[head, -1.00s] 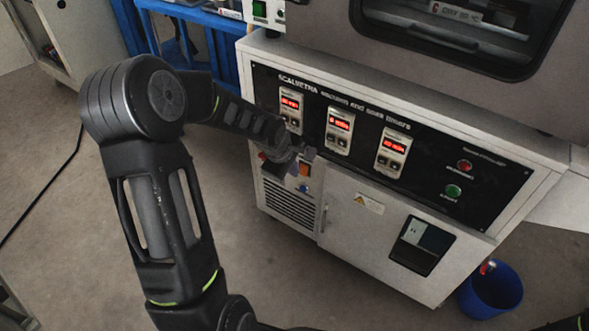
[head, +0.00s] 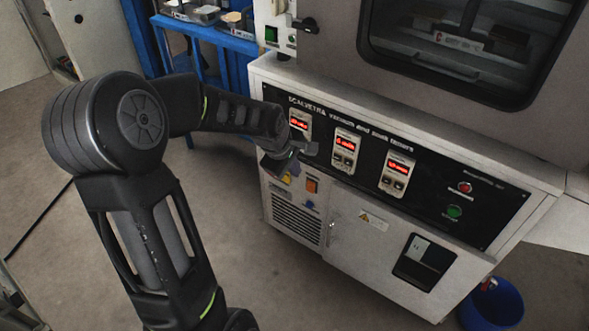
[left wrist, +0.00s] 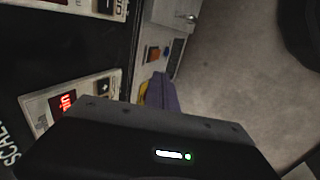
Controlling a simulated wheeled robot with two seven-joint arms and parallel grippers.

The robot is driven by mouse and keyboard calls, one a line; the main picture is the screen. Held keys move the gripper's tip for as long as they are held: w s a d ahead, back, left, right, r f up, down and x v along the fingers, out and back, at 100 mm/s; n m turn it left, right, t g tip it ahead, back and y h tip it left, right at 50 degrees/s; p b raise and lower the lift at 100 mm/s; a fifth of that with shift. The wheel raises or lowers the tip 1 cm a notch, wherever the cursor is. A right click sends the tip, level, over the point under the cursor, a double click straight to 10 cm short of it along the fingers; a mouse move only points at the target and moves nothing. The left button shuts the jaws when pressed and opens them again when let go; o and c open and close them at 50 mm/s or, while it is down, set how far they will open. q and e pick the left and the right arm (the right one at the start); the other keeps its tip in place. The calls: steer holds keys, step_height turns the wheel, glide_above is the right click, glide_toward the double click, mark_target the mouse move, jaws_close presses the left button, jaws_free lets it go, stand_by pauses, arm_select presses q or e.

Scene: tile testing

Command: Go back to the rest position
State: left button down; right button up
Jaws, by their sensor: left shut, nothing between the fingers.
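My left gripper (head: 297,152) is shut and empty. It is in front of the machine's black control panel (head: 473,207), by the leftmost timer (head: 299,121). Whether the fingertips touch the panel I cannot tell. In the left wrist view the gripper body covers the lower part, and a timer with a red display (left wrist: 64,101) shows at the left beside it. My right gripper is not in view.
The white machine cabinet (head: 350,226) fills the middle, with a chamber door (head: 470,75) above. A blue bucket (head: 492,308) stands at its lower right. A blue rack (head: 228,40) stands behind at the left.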

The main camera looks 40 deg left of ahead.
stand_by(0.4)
arm_select(q)
steer(key=s+d+f+m+h, duration=0.2)
steer(key=d+f+m, duration=1)
steer(key=d+f, duration=0.3)
steer(key=s+d+f+m+g+h, duration=0.1)
steer(key=s+d+f+m+g, duration=0.1)
steer(key=s+d+f, duration=0.65)
steer(key=s+d+f+m+g+h, duration=0.15)
steer(key=s+d+f, duration=0.35)
steer(key=s, duration=0.6)
step_height(320, 180, up, 26)
steer(key=d+p, duration=0.2)
steer(key=p, duration=2.2)
steer(key=shift+m+g+p, duration=0.3)
steer(key=shift+m+g, duration=0.05)
steer(key=shift+m, duration=0.1)
